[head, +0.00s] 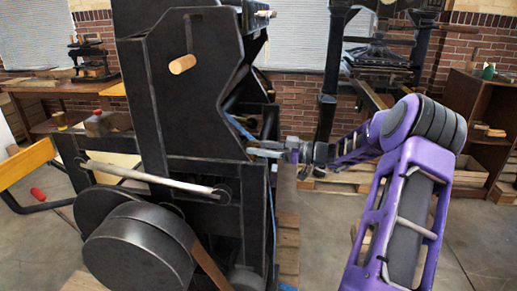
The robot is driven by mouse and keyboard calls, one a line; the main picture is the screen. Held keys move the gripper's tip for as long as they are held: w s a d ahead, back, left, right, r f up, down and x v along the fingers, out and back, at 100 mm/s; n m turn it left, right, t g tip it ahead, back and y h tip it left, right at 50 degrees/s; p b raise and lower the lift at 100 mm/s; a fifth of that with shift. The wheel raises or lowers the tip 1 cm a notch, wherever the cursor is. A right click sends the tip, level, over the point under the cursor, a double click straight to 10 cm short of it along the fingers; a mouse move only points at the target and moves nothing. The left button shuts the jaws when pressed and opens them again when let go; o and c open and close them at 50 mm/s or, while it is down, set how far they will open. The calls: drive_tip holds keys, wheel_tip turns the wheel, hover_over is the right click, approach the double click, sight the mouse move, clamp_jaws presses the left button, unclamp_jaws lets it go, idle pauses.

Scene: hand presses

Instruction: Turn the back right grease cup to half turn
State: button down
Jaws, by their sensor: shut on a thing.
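The large black press (195,100) fills the left and middle of the head view. My gripper (259,150) reaches in from the right at the end of the purple arm. It points left at the press's right side, at about mid height. Its jaws are shut on a small part there, which fits a grease cup. The cup is mostly hidden between the fingers and too small to make out its turn angle. I cannot make out any other grease cups.
A black flywheel or drum (140,250) and a pale bar (150,179) are at the press's front left. Another press (330,70) stands behind on pallets (335,183). A brown shelf (475,120) is at the right. Floor is clear at the lower right.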

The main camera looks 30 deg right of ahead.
idle(0.3)
drive_tip(key=shift+c, duration=1.6)
unclamp_jaws()
drive_tip(key=v, duration=1.7)
drive_tip(key=shift+s, duration=0.35)
drive_tip(key=shift+r, duration=0.1)
